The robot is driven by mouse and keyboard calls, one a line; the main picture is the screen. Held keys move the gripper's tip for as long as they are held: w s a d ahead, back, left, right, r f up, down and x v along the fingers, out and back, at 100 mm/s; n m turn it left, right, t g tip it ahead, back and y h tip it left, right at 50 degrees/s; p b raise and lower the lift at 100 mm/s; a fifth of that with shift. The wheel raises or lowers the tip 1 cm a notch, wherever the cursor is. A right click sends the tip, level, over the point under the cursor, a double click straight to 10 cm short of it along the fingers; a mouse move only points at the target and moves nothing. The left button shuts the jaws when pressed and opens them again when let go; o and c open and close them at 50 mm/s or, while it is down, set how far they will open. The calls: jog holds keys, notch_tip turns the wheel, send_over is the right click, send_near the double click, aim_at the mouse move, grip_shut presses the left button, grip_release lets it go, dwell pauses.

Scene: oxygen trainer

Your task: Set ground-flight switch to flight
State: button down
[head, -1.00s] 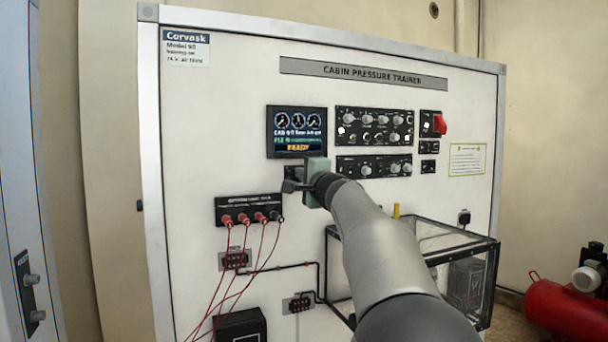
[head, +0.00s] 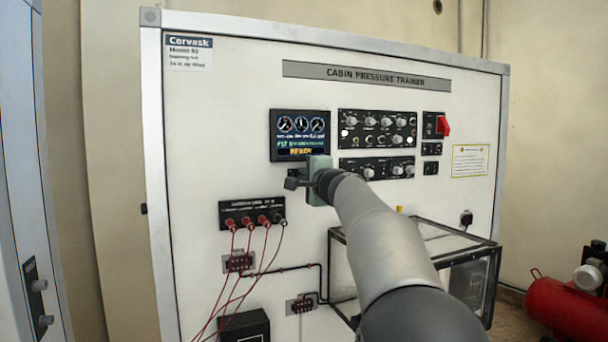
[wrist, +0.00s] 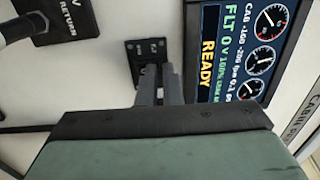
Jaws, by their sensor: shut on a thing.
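The ground-flight switch is a small black plate (wrist: 145,52) below the display, seen close in the wrist view. Its lettering is too small to read, and its lever is hidden between my fingers. My gripper (wrist: 158,72) is shut on the switch lever, with its fingertips right at the plate. In the head view my gripper (head: 291,182) is against the white panel just under the display (head: 300,135) and covers the switch. The display in the wrist view (wrist: 238,50) reads FLT 0 V and READY.
Black knob panels (head: 377,130) and a red switch guard (head: 443,126) are to the right. A socket strip (head: 252,213) with red leads hangs lower left. A clear box (head: 455,250) juts out below my arm. A compressor (head: 565,305) stands at far right.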

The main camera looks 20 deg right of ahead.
jog(key=s+r+b, duration=0.1)
jog(key=s+b, duration=0.3)
jog(key=s, duration=1)
jog(key=shift+r, duration=0.4)
jog(key=shift+a, duration=0.1)
jog(key=s+a+f+n+g+y, duration=0.1)
jog(key=s+a+f+n+g, duration=0.3)
jog(key=f, duration=0.6)
jog(key=s+a+f+n+g+y, duration=0.1)
jog(key=a+f+n+g+y, duration=0.1)
jog(key=a+f, duration=0.6)
jog(key=s+a+f+n+g+y, duration=0.1)
jog(key=s+a+f+n+g, duration=0.2)
jog(key=f, duration=0.8)
jog(key=s+a+f+n+g+h, duration=0.1)
jog(key=s+f+n+g, duration=0.3)
jog(key=s+f, duration=0.6)
jog(key=s+a+f+n+g+h, duration=0.2)
jog(key=s+f+n+g, duration=0.3)
jog(key=s+f, duration=0.5)
jog(key=shift+s+a+f+h, duration=0.25)
jog(key=shift+s+a+h, duration=0.1)
jog(key=shift+s, duration=0.3)
